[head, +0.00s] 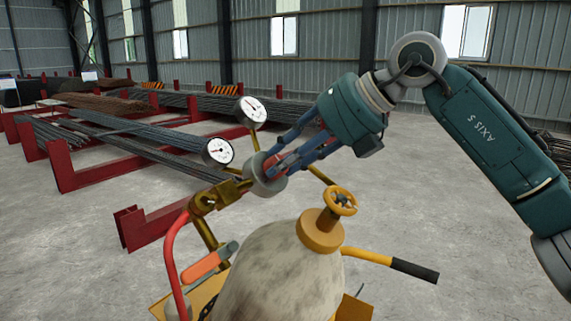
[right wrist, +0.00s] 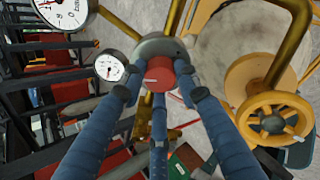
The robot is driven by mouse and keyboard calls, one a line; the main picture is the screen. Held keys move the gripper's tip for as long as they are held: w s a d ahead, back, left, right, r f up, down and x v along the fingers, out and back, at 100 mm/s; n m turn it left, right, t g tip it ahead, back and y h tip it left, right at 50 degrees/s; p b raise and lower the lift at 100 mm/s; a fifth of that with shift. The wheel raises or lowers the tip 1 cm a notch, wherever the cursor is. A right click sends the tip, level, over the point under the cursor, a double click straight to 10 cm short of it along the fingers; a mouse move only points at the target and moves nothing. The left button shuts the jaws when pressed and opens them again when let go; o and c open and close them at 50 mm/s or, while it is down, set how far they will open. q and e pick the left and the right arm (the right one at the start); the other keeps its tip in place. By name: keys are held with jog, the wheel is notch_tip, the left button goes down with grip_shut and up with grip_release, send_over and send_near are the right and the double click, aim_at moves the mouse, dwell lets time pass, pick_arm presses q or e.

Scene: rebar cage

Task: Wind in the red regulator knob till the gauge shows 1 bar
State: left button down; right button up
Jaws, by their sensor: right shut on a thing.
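The red regulator knob (right wrist: 160,74) sits on the round grey regulator body (head: 266,174). My right gripper (head: 274,163) comes in from the upper right and its blue fingers are shut around the knob; the right wrist view shows the fingers on its sides. Two round white gauges stand on brass stems: a lower one (head: 218,151) left of the regulator and an upper one (head: 250,111) above it. Both also show in the right wrist view, the smaller one (right wrist: 109,67) near the fingers. Their readings are too small to tell. My left gripper is not in view.
A pale gas cylinder (head: 282,276) with a yellow handwheel (head: 341,201) stands below the regulator on a yellow cart with a black-gripped handle (head: 413,270). A red hose (head: 170,262) hangs at the left. Red racks of rebar (head: 95,170) stand behind; the floor at right is clear.

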jog(key=shift+m, duration=1.1)
jog(key=shift+r+b, duration=0.1)
jog(key=shift+b, duration=0.2)
jog(key=o, duration=1.2)
jog(key=shift+d, duration=0.1)
jog(key=shift+c, duration=0.2)
jog(key=v, duration=1.2)
jog(key=shift+f, duration=0.2)
